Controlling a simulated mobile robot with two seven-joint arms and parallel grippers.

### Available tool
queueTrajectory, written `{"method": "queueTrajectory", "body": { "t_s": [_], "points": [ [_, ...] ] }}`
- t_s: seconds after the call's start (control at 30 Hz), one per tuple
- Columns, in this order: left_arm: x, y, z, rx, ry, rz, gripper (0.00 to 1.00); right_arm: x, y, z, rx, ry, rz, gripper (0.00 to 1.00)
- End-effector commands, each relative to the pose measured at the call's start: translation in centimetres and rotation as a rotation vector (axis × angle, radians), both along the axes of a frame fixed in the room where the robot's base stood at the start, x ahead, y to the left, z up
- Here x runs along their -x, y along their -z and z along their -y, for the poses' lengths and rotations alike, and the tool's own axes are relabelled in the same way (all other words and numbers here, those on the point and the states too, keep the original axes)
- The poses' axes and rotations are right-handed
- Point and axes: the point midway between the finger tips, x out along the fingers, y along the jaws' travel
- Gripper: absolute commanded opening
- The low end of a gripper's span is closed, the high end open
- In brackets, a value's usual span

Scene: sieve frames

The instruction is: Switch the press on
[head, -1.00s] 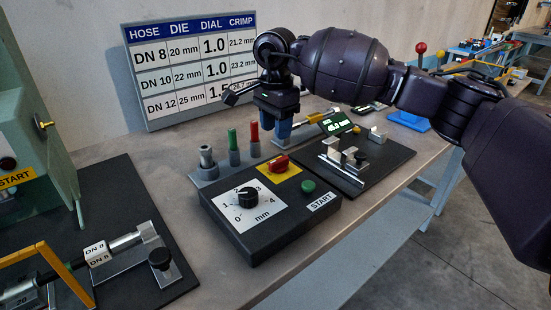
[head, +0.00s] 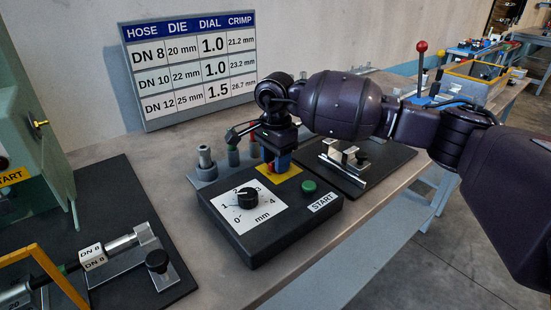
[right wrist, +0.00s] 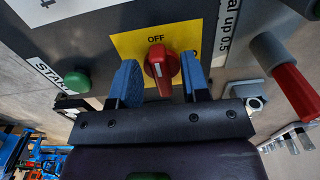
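The press's control box (head: 285,226) lies on the bench, with a black dial (head: 247,197), a green START button (head: 309,186) and a yellow switch plate (head: 291,172). In the right wrist view the red rotary switch (right wrist: 162,66) stands on its yellow plate (right wrist: 126,44), below the word OFF. My right gripper (right wrist: 160,80) is open, with one blue finger on each side of the red switch; firm contact is not clear. In the head view my right gripper (head: 283,162) points down over the plate and hides most of the switch. My left gripper is not in view.
Die posts (head: 205,163) stand close behind the box. A black fixture board (head: 385,163) lies to its right. The green press (head: 35,120) and a hose fixture (head: 150,262) are at left. A chart (head: 190,68) leans against the wall.

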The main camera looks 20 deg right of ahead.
Motion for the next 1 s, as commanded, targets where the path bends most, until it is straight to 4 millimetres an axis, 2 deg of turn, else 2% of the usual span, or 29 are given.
{"method": "queueTrajectory", "body": {
  "t_s": [0.03,0.27,0.67,1.0],
  "points": [
    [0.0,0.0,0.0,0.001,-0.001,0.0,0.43,0.0,0.0,0.0,0.0,0.0,0.0,0.35],
    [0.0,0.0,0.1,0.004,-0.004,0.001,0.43,0.0,0.0,0.0,0.0,0.0,0.0,0.0],
    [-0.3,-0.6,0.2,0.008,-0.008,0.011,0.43,0.0,-0.2,0.0,0.0,0.058,0.001,0.0],
    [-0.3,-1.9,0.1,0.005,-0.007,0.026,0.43,-0.3,-0.5,-0.1,0.0,0.309,0.003,0.0]
  ]
}}
